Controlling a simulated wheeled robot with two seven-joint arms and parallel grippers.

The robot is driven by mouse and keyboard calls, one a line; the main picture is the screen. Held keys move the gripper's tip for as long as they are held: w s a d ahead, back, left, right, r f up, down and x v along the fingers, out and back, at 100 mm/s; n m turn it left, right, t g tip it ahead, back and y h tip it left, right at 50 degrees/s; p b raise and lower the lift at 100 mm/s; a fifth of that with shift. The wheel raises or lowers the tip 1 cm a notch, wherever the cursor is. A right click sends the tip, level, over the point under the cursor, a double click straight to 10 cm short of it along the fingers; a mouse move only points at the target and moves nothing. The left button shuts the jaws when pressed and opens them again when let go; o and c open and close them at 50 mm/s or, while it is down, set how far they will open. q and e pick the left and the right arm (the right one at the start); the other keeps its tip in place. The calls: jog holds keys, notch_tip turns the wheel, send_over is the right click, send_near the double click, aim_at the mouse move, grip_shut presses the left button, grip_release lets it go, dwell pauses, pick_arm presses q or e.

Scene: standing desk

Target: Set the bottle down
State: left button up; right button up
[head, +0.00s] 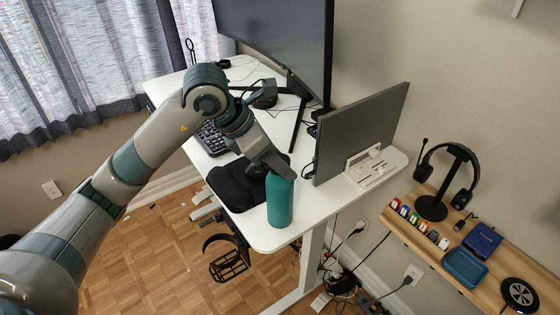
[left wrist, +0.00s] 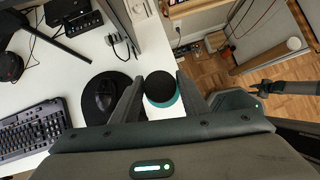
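The teal bottle (head: 279,202) stands upright on the white desk, near its front right corner. In the left wrist view its round dark top with a teal rim (left wrist: 162,88) shows between the fingertips. My left gripper (head: 277,166) is at the bottle's upper end, its fingers spread to either side, with a small gap showing on the left. In the left wrist view the left gripper (left wrist: 158,80) appears open. The far side of the bottle is hidden in the head view.
The white desk (head: 318,200) holds a black mouse pad (head: 235,187), a keyboard (head: 212,140), a large monitor (head: 285,40) and a smaller screen (head: 360,130) close behind the bottle. A wooden shelf (head: 420,240) with a headphone stand is at right. The desk's front edge is close to the bottle.

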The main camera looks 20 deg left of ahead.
pick_arm(q)
jog(key=shift+o, duration=0.9)
jog(key=shift+r, duration=0.1)
jog(key=shift+r, duration=0.15)
jog(key=shift+s+a+r, duration=0.1)
jog(key=shift+a+r, duration=0.05)
jog(key=shift+r, duration=0.05)
jog(key=b+v, duration=0.3)
jog(key=v, duration=0.8)
jog(key=shift+r, duration=0.2)
jog(key=shift+s+f, duration=0.1)
